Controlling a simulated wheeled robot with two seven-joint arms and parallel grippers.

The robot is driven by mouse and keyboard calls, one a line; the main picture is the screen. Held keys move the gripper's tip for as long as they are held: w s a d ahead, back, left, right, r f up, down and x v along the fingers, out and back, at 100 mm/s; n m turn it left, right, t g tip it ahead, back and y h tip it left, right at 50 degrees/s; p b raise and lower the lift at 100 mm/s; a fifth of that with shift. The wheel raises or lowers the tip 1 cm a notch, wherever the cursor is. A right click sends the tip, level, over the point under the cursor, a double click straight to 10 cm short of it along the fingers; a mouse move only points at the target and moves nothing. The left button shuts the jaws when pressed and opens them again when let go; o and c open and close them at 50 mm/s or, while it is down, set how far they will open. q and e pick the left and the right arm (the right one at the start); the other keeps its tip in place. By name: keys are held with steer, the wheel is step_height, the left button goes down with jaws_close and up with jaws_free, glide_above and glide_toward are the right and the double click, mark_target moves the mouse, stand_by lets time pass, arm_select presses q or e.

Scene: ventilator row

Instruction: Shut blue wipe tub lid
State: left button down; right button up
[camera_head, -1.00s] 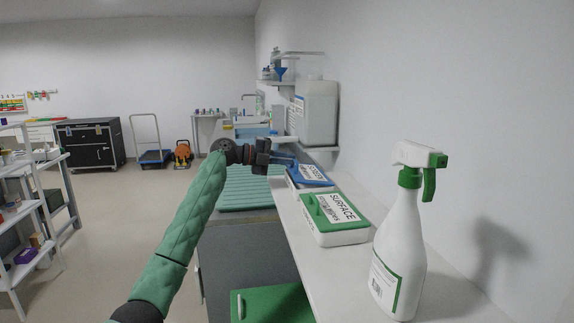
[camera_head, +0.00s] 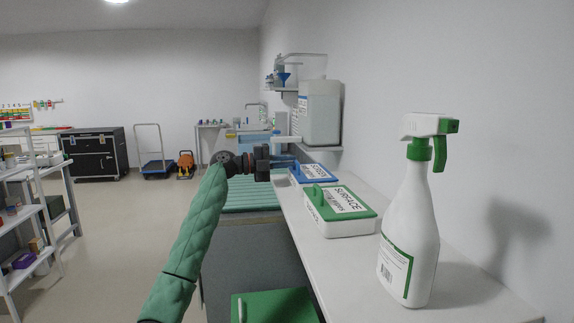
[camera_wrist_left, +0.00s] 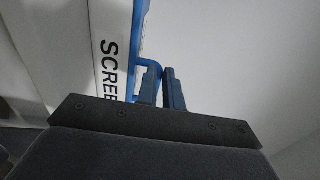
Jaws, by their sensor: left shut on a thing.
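The blue-lidded wipe tub (camera_head: 318,185) stands on the white counter, beyond the green-lidded tub. Its blue lid (camera_head: 317,173), with a white label, lies down flat or nearly flat over the tub; any small gap is too small to tell. My left gripper (camera_head: 283,160) is at the lid's left side. In the left wrist view, the fingers of my left gripper (camera_wrist_left: 163,88) are shut on the lid's blue loop handle (camera_wrist_left: 148,62). My right gripper is not in view.
A green-lidded "SURFACE" tub (camera_head: 341,211) stands nearer on the counter (camera_head: 355,260). A white spray bottle (camera_head: 410,235) with a green trigger stands at the front right. A large white canister (camera_head: 319,112) sits on a wall shelf behind. The wall bounds the counter's right side.

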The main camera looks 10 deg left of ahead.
arm_select(q)
steer(key=shift+f, duration=0.15)
steer(key=c, duration=1.5)
jaws_free()
steer(key=shift+c, duration=0.2)
steer(key=b+v, duration=0.1)
steer(key=v, duration=0.6)
steer(key=shift+a, duration=0.35)
steer(key=shift+s, duration=0.15)
